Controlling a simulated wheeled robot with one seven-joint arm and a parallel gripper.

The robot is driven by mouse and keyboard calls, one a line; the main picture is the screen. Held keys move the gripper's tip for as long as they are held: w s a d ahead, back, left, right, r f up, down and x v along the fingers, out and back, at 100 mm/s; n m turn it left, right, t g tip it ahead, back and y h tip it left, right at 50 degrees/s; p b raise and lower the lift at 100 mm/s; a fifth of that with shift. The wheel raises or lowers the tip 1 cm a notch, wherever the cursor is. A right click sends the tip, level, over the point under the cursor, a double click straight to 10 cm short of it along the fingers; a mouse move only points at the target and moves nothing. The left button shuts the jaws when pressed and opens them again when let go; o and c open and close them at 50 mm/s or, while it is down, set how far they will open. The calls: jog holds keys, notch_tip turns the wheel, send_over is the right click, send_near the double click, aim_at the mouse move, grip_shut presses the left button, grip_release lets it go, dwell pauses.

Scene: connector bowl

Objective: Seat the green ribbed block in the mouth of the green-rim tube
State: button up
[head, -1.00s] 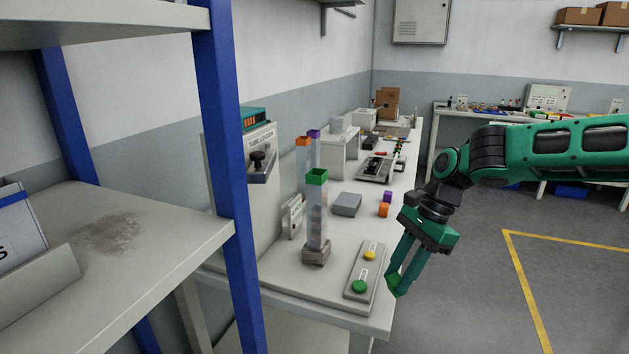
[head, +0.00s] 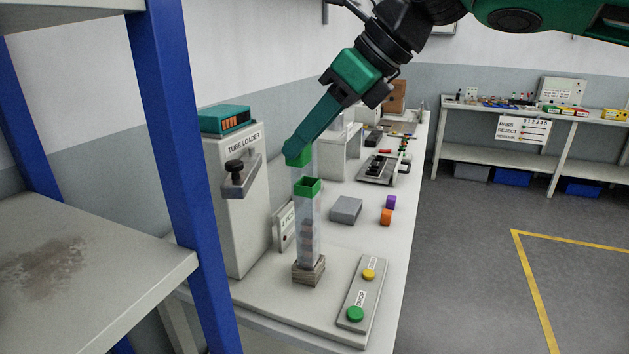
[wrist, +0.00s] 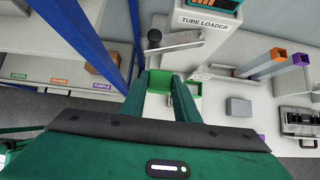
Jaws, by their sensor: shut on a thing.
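My gripper (head: 294,150) reaches down from the upper right, shut on the green ribbed block (head: 299,158). The block's ribs are too small to make out. The clear green-rim tube (head: 308,225) stands upright in a brown base on the bench, its green rim (head: 308,187) facing up. In the head view the block shows above and slightly left of the rim, with a gap between them. In the wrist view the block (wrist: 160,82) lies between the fingertips; a green patch right of them may be the rim, but I cannot tell.
The tube loader (head: 240,190) with its black-knobbed bracket (head: 238,175) stands close left. A button panel (head: 362,300) is at front right. A grey box (head: 346,210), orange block (head: 386,217) and purple block (head: 391,202) lie right. A blue shelf post (head: 185,150) stands at left.

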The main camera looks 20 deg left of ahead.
send_over(316, 183)
jog(key=f, duration=0.6)
jog(key=shift+a+f, duration=0.1)
jog(key=shift+a, duration=0.15)
notch_tip(316, 183, down, 4)
jog(key=shift+w+d+r, duration=0.1)
jog(key=shift+r, duration=0.15)
jog(key=shift+d+f, duration=0.15)
jog(key=shift+f, duration=0.3)
jog(key=o, duration=1.1)
jog(key=shift+w+d+r, duration=0.1)
jog(key=shift+d+r, duration=0.2)
jog(key=shift+d, duration=0.15)
jog(key=v, duration=1.1)
jog(key=shift+a+r, duration=0.3)
jog(key=shift+a, duration=0.05)
jog(key=shift+f, duration=0.15)
